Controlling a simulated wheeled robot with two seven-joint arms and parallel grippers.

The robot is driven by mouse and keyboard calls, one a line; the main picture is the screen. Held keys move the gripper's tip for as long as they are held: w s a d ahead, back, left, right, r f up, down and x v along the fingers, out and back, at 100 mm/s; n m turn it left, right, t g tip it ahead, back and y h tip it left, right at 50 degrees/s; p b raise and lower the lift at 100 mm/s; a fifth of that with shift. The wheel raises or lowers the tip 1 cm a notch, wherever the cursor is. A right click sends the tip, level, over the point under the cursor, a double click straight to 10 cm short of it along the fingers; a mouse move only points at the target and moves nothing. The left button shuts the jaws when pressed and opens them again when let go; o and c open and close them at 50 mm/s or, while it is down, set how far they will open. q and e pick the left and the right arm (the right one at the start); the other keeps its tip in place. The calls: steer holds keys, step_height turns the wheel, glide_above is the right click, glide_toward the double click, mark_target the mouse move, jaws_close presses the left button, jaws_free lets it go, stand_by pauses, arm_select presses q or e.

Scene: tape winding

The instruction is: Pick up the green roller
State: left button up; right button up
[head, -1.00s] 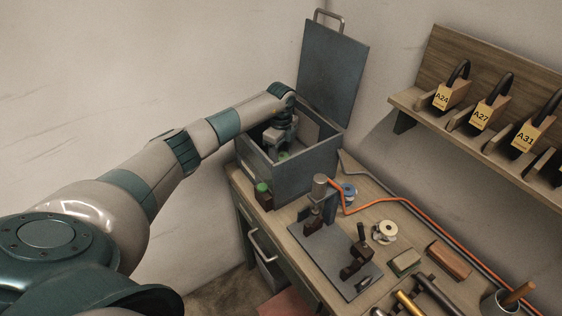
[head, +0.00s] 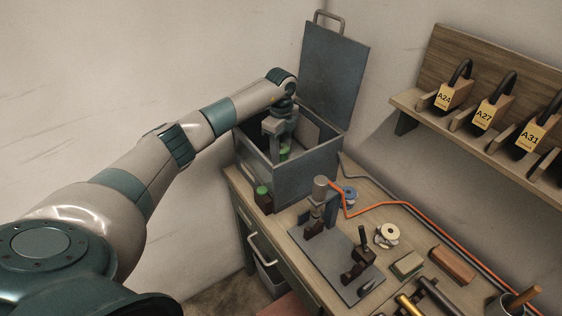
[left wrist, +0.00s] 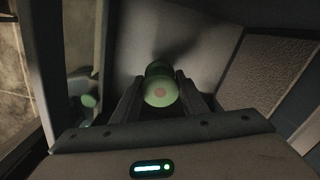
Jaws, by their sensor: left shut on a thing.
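The green roller (left wrist: 161,88) is between the two fingers of my left gripper (left wrist: 160,95) in the left wrist view, with its round end facing the camera. In the head view my left gripper (head: 283,140) reaches down into the open grey box (head: 305,170), and the roller (head: 284,153) shows as a bit of green just below it, partly hidden by the box's front wall. The gripper is shut on the roller. My right gripper is not in view.
The box's lid (head: 333,70) stands upright behind. A small dark block with a green top (head: 263,192) stands by the box's front left. A metal fixture (head: 335,250), an orange cable (head: 400,200) and tools crowd the bench in front.

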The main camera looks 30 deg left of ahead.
mark_target(281, 148)
arm_select(q)
step_height(281, 148, up, 5)
steer(key=shift+r+b, duration=0.15)
steer(key=shift+b, duration=0.6)
steer(key=shift+r, duration=0.1)
